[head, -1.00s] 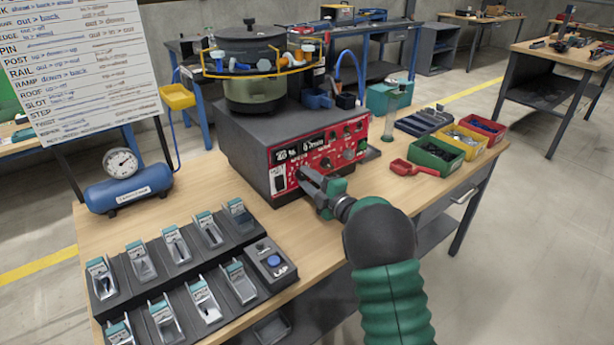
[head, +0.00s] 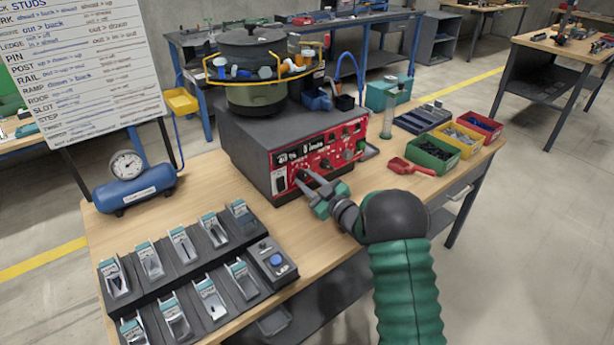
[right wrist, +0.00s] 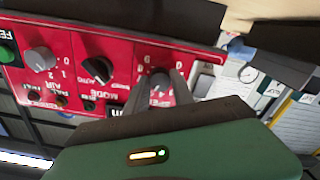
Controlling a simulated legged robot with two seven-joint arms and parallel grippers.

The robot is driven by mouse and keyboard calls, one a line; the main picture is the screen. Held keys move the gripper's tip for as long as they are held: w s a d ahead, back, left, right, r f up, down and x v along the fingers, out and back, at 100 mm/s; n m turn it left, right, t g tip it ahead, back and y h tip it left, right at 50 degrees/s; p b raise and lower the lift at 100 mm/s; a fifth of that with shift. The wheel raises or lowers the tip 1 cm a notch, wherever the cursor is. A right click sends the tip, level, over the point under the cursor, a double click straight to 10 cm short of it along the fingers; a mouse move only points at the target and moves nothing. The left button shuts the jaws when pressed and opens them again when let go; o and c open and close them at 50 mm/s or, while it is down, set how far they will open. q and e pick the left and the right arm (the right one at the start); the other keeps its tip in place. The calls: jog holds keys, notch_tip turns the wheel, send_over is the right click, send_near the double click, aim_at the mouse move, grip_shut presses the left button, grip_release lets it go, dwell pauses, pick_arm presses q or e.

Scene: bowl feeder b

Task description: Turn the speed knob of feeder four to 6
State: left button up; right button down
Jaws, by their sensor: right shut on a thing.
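The bowl feeder has a red front panel (head: 345,142) on a dark grey housing (head: 262,140), with a round lidded bowl (head: 255,92) on top. The right wrist view shows the panel upside down, with a grey air rail knob (right wrist: 40,60), a black mode knob (right wrist: 97,70) and the speed knob (right wrist: 159,82). My right gripper (head: 303,180) is at the lower left of the panel. In the wrist view its two fingers (right wrist: 160,86) are shut on the speed knob, one on each side. The fingers hide part of the dial, so the knob's setting cannot be read. My left gripper is not in view.
Parts trays (head: 180,246) and a box with a blue button (head: 273,262) lie at the front left. A blue air tank (head: 137,190) stands behind them. A red scoop (head: 410,167) and coloured bins (head: 433,155) are to the right. Bare wood lies before the feeder.

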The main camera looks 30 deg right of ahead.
jog(key=m+p, duration=0.1)
jog(key=m, duration=0.2)
jog(key=shift+s+f+m+p, duration=0.1)
jog(key=shift+f+m+p, duration=0.25)
jog(key=shift+m+p, duration=0.05)
jog(key=shift+f+m, duration=0.1)
jog(key=shift+m, duration=0.4)
jog(key=shift+p, duration=0.3)
jog(key=c, duration=1.4)
grip_release()
jog(key=o, duration=0.3)
jog(key=shift+r, duration=0.2)
